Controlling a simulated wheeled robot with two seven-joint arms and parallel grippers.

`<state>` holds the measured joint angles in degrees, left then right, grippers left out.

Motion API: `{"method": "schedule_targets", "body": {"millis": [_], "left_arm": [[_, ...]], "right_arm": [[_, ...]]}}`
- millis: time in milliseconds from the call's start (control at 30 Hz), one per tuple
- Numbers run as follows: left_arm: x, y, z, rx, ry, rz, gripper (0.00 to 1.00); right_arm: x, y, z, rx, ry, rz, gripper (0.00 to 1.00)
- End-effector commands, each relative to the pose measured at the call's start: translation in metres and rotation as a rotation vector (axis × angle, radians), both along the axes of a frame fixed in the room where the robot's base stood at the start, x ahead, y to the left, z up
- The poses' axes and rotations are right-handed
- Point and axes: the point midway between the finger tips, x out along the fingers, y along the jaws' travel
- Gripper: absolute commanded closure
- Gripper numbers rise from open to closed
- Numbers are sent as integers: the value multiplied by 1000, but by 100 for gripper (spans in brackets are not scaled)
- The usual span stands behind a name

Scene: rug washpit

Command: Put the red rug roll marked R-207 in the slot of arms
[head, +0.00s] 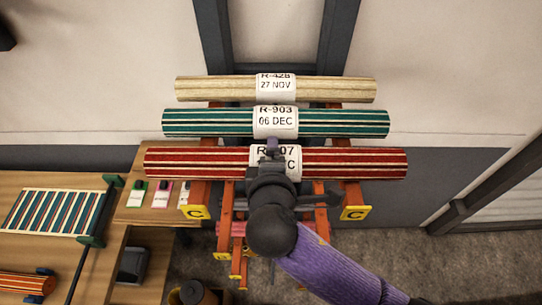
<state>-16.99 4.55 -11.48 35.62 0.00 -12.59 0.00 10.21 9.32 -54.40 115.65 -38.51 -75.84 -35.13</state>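The red striped rug roll (200,162) lies level across a pair of orange arms (351,195) with yellow C plates at their ends. Its white label is partly covered; "R", "07" and a "C" below show. My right gripper (272,150) is over the middle of this roll, at the label. My wrist hides most of the fingers, so I cannot tell whether they are closed on the roll. I cannot tell whether the roll rests on the arms or hangs just above them. My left gripper is not in view.
Behind lie a teal roll (205,123) marked R-903 and a cream roll (215,89) marked R-428. More orange arms (236,262) stand lower down.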

Motion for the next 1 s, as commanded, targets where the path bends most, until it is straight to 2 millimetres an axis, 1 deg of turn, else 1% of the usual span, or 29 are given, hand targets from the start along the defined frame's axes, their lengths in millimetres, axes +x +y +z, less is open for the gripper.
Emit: {"method": "schedule_targets", "body": {"millis": [200,433,700,733,800,1000], "left_arm": [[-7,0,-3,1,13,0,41],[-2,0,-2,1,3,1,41],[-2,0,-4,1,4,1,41],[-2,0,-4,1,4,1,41],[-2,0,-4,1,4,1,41],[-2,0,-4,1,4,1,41]], "right_arm": [[3,-1,-3,1,-4,0,100],[3,-1,-3,1,-3,0,100],[3,-1,-7,1,-3,0,100],[3,-1,-7,1,-3,0,13],[3,-1,-7,1,-3,0,0],[2,-1,-8,0,0,0,0]]}}
